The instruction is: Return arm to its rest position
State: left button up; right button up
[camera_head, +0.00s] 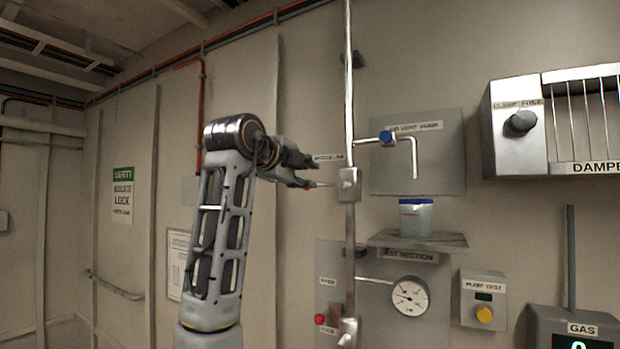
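A gauge (409,296), a pump test box (483,299) and a damper panel (518,123) are to the right.

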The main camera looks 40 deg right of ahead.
jog(key=shift+a, duration=0.2)
jog(key=shift+n, duration=0.4)
dwell(0.3)
